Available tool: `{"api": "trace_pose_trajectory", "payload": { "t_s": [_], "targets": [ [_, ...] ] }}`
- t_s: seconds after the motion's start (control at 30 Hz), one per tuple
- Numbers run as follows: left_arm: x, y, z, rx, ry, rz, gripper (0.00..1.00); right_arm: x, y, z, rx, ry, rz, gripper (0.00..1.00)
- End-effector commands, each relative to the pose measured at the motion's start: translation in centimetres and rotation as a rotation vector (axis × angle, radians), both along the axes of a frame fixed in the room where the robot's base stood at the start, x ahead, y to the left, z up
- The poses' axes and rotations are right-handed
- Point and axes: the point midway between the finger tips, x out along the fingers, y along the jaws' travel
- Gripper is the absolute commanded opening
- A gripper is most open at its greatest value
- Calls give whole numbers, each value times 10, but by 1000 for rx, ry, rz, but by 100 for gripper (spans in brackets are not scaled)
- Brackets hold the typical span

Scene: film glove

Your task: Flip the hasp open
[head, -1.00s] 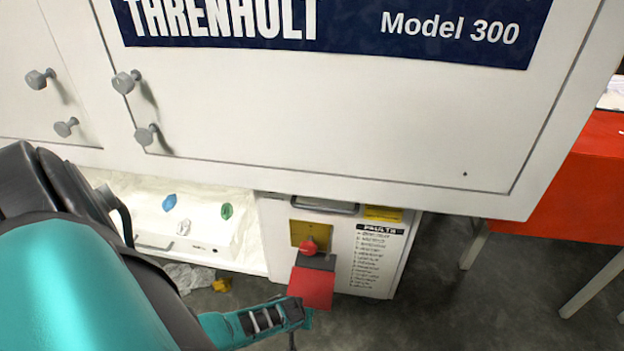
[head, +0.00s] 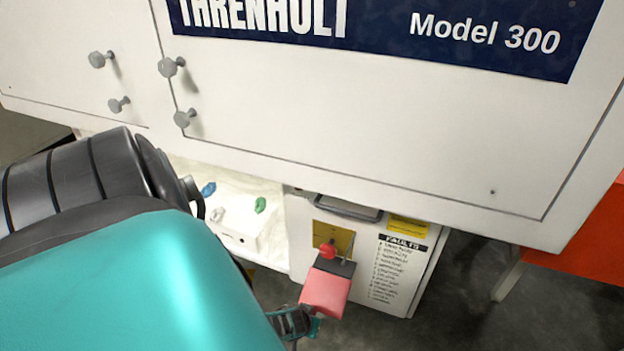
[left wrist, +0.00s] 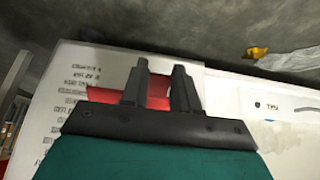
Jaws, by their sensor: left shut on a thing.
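The hasp shows as a red flap (head: 325,292) with a dark upper band, just below a red knob (head: 328,249) on a yellow plate (head: 343,238) of the white cabinet front. My left gripper (head: 300,318) is at the flap's lower left edge, shut on it. In the left wrist view the two dark fingers (left wrist: 162,82) stand close together, with the red flap (left wrist: 107,93) behind and between them. The exact grip contact is partly hidden by the fingers. My right gripper is in neither view.
A large white cabinet (head: 380,130) with grey knobs overhangs the panel. A fault list (head: 393,270) is right of the flap. A white tray (head: 245,225) with small coloured pieces is left. Dark floor (head: 460,310) is open at the lower right; a red table (head: 585,250) stands beyond.

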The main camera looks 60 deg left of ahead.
Motion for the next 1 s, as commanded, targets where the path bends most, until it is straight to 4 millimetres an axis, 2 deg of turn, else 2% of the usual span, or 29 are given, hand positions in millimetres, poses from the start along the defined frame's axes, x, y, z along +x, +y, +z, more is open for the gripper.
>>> {"api": "trace_pose_trajectory", "payload": {
  "t_s": [0.03, 0.67, 0.7, 0.97, 1.0],
  "targets": [
    [-6, -3, -5, -4, 7, 3, 0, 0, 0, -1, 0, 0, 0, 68],
    [-6, 1, -6, 6, -7, 0, 0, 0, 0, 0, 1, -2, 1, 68],
    [-6, 1, -6, 6, -7, 0, 30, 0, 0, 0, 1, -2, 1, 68],
    [-4, 3, -4, 8, -12, 0, 55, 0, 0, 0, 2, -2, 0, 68],
    [-3, 4, -4, 9, -13, 0, 55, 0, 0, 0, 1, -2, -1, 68]
  ]
}}
